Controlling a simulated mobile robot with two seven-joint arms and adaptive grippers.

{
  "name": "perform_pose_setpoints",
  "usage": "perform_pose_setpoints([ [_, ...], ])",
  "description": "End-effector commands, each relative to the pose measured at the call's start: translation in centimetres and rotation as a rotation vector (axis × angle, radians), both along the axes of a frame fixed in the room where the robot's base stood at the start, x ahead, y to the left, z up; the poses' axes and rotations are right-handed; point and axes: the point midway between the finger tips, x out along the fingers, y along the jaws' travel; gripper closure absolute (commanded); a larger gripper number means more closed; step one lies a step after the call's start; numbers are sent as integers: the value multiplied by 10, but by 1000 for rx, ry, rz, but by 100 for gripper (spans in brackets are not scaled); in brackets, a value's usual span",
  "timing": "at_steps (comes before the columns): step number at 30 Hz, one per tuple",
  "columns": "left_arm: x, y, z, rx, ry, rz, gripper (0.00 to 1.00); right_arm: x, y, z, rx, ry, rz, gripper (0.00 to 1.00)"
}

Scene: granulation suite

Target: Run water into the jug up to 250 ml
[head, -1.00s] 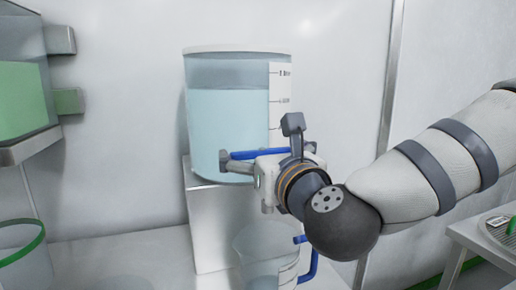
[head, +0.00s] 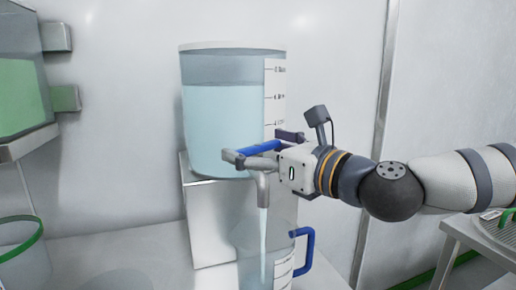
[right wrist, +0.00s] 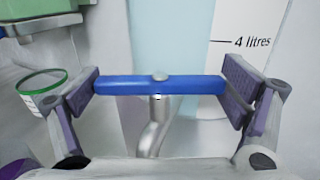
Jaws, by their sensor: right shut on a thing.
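A clear tank (head: 222,125) of water stands on a pale metal stand, with a grey tap (head: 262,185) at its front. The tap's blue lever (head: 258,148) lies crosswise. My right gripper (right wrist: 160,86) is shut on the lever's two ends, which span between its finger pads (right wrist: 82,100). A stream of water (head: 263,225) runs from the spout into the clear jug (head: 283,235) below. The jug stands upright, its blue handle (head: 309,250) to the right. Its lower part is cut off by the frame, and its water level cannot be read. My left gripper is not in view.
A tank of green liquid (head: 20,95) hangs at the left, above a green-rimmed clear container (head: 22,250). A metal table (head: 452,232) stands at the right.

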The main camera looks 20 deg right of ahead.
Motion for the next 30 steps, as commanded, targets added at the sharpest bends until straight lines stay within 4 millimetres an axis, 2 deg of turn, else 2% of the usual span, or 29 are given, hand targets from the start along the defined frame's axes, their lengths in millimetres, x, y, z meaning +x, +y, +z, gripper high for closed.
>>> perform_pose_setpoints([
  [10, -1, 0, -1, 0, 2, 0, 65, 0, 0, -1, -3, 0, 14, 36],
  [11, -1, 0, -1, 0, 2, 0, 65, 0, 0, -1, -3, 0, 14, 2],
  [12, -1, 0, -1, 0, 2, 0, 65, 0, 0, -1, -3, 0, 14, 0],
  [23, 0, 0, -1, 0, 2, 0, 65, -4, -3, 0, -2, -1, 13, 0],
  [30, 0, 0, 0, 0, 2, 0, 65, -49, -25, 1, 4, -3, 13, 0],
])
